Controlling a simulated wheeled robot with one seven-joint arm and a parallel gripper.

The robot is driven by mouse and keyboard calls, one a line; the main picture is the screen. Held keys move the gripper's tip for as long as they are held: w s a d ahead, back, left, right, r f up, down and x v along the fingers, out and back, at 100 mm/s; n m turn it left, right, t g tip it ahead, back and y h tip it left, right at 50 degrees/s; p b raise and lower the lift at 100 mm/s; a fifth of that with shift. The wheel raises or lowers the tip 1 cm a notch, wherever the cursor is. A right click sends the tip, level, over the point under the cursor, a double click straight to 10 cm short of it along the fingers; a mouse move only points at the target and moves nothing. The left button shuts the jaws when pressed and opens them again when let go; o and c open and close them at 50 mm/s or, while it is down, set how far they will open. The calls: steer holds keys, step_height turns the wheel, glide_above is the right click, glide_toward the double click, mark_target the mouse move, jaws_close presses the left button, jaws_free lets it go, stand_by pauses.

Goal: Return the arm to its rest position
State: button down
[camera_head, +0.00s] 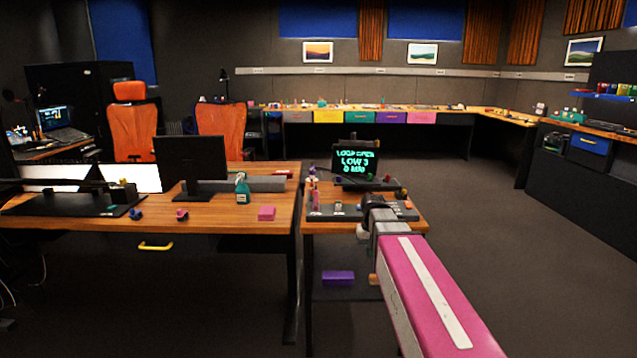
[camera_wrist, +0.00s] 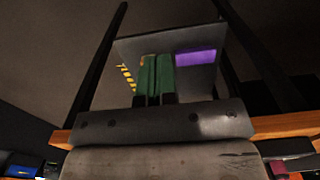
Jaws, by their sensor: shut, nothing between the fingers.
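My arm reaches from the lower right, its pink link (camera_head: 435,295) ending at a grey and dark wrist in front of the small wooden table (camera_head: 325,225). In the wrist view my gripper (camera_wrist: 154,78) shows as two green fingers side by side. They are shut with nothing between them. The fingertips are hard to make out in the head view. A dark screen (camera_head: 355,164) with green text stands at the back of the small table. A grey panel (camera_head: 325,208) with small parts lies before it, partly hidden by my wrist.
A purple block (camera_head: 338,278) lies on the low shelf under the small table; it also shows in the wrist view (camera_wrist: 196,57). A larger desk (camera_head: 230,212) with a monitor (camera_head: 191,160) stands at left. Open floor (camera_head: 480,225) lies to the right.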

steer(key=s+d+f, duration=0.1)
steer(key=s+f, duration=1.3)
steer(key=shift+d+f, duration=0.15)
steer(key=shift+f, duration=0.15)
steer(key=shift+w, duration=0.15)
